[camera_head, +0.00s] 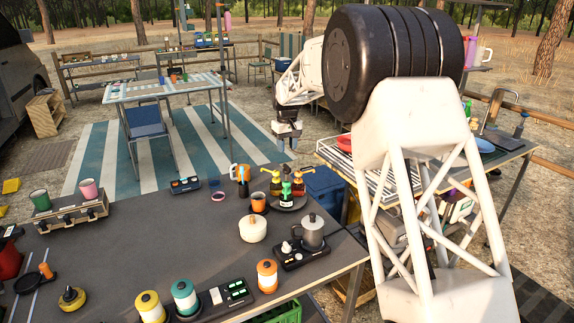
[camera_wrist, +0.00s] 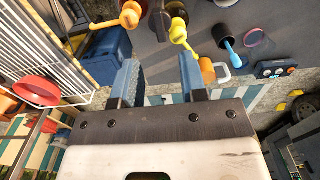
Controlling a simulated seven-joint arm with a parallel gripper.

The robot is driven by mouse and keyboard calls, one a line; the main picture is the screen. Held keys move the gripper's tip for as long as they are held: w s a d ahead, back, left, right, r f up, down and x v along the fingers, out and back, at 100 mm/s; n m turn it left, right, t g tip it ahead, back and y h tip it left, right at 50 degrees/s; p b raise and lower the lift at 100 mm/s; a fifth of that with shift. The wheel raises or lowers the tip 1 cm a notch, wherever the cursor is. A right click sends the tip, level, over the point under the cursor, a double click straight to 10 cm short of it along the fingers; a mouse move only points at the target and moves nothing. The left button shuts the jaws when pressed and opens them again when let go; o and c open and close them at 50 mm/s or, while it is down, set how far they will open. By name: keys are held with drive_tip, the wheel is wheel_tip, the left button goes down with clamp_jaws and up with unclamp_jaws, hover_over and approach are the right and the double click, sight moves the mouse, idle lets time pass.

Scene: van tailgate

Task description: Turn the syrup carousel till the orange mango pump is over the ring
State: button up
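The syrup carousel (camera_head: 298,205) is a dark round stand near the table's far right edge. It bears several pump bottles: a yellow pump (camera_head: 271,174), a green pump (camera_head: 286,192) at the front and an orange pump (camera_head: 302,173) at the right. In the wrist view an orange pump (camera_wrist: 129,17) and a yellow pump (camera_wrist: 179,34) show at the top. A pink-purple ring (camera_head: 218,196) lies on the table left of the carousel, apart from it. My gripper (camera_head: 287,148) is open and empty, above and beyond the carousel, touching nothing.
An orange cup (camera_head: 259,201) stands close at the carousel's left. A blue cooler (camera_head: 325,188) stands beyond the table edge. The table's middle is clear.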

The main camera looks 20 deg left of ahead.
sight(287, 166)
idle(0.3)
drive_tip(key=shift+f, duration=3.9)
drive_tip(key=shift+c, duration=0.4)
clamp_jaws()
